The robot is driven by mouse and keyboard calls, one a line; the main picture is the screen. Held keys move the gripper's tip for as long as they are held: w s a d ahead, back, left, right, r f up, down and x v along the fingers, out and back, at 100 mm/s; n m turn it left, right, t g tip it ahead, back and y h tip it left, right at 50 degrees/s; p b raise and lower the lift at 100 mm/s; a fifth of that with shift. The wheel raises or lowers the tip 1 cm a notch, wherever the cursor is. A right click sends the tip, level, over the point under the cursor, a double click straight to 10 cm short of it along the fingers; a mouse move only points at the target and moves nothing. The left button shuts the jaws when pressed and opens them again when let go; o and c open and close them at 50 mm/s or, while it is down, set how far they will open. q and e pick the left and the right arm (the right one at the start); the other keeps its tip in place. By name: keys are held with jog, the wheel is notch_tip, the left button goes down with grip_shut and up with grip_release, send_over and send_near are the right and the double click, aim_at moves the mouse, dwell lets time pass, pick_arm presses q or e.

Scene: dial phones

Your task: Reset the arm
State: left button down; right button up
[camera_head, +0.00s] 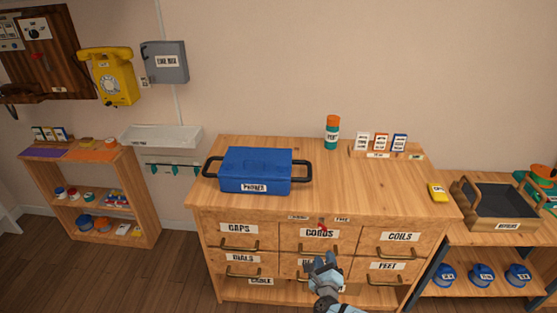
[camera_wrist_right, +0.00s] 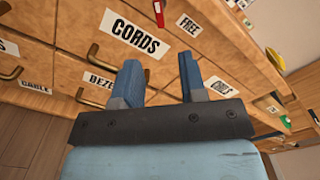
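My right gripper (camera_head: 322,265) is in front of the wooden drawer cabinet (camera_head: 225,220), before its middle column of drawers. In the right wrist view its two blue fingers (camera_wrist_right: 158,82) stand apart with nothing between them. The CORDS drawer (camera_wrist_right: 160,28) shows beyond the fingers, above the partly hidden drawer whose label begins "BEZE" (camera_wrist_right: 100,82). I see no contact between the fingers and the drawer fronts. My left gripper is in neither view.
A blue PHONES case (camera_head: 255,168) with black handles stands on the cabinet top. A green bottle with an orange cap (camera_head: 332,132) and a card rack (camera_head: 385,152) stand behind. A black-lined tray (camera_head: 508,203) is on the right bench. Open floor (camera_head: 150,280) lies left of the cabinet.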

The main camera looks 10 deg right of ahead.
jog(key=s+a+r+m+g+h, duration=0.15)
jog(key=s+m+g, duration=0.35)
jog(key=s+m, duration=0.55)
jog(key=s+r+m+g, duration=0.3)
jog(key=s+m+g, duration=0.3)
jog(key=m, duration=0.8)
jog(key=s+d+r+m+g+y, duration=0.1)
jog(key=s+r+m+y, duration=0.2)
jog(key=s+r+m, duration=0.6)
jog(key=s+d+r+m+g+y, duration=0.15)
jog(key=s+r+m+y, duration=0.25)
jog(key=s+m, duration=0.45)
jog(key=w+a+f+n+t+y+p, duration=0.2)
jog(key=w+a+n+t+p, duration=0.1)
jog(key=a+t+p, duration=0.4)
jog(key=shift+w+a+f+p, duration=0.2)
jog(key=shift+w+f+p, duration=0.3)
jog(key=shift+p, duration=1.35)
jog(key=shift+w+r+y, duration=0.1)
jog(key=shift+y, duration=0.15)
